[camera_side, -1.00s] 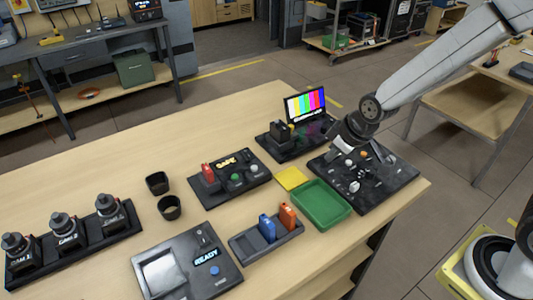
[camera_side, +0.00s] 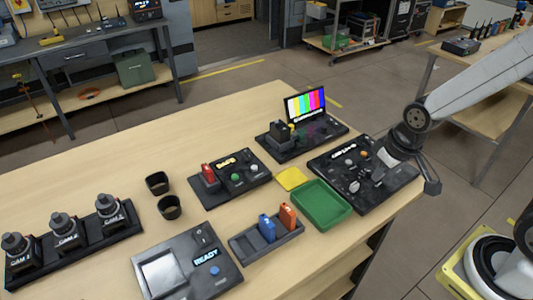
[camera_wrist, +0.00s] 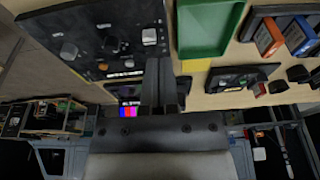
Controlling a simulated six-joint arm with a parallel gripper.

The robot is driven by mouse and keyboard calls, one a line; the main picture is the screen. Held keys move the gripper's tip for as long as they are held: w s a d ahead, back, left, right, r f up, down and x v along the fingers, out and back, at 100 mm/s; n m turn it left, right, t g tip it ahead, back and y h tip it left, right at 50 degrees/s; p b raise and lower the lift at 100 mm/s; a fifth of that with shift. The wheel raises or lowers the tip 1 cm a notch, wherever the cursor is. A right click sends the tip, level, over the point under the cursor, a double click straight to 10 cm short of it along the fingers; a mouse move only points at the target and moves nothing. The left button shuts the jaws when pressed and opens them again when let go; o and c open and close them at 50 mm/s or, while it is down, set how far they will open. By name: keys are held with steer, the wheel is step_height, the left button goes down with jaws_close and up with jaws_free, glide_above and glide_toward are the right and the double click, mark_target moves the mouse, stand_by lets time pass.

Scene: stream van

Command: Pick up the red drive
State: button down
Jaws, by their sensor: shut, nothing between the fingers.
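The red drive (camera_side: 208,172) stands upright in a slot at the left of a small black panel (camera_side: 247,186) with a lit display, near the middle of the table. In the wrist view a small red block (camera_wrist: 259,89) on a dark panel appears to be the same drive. My gripper (camera_side: 432,186) is at the right edge of the table, beside the black knob panel, well to the right of the red drive. Its fingers (camera_wrist: 163,82) look closed together in the wrist view, with nothing between them.
A green tray (camera_side: 321,204) and a yellow pad (camera_side: 291,179) lie between the drive's panel and the knob panel (camera_side: 352,199). A holder (camera_side: 252,249) with a blue drive (camera_side: 267,229) and an orange drive (camera_side: 288,216) is in front. Two black cups (camera_side: 169,208) stand left.

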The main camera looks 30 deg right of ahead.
jaws_free()
stand_by(0.3)
steer(key=shift+w, duration=0.15)
steer(key=m+g+y, duration=0.3)
steer(key=m+y, duration=1)
steer(key=m, duration=0.4)
glide_toward(208, 176)
steer(key=shift+w+a+f, duration=0.25)
steer(key=shift+a+f, duration=0.2)
steer(key=shift+f, duration=0.05)
steer(key=shift+w+a+f, duration=0.2)
steer(key=shift+a+f, duration=0.25)
steer(key=shift+w+a+m+y, duration=0.3)
steer(key=shift+w+a+m, duration=0.2)
steer(key=shift+a, duration=0.1)
steer(key=shift+x, duration=1.2)
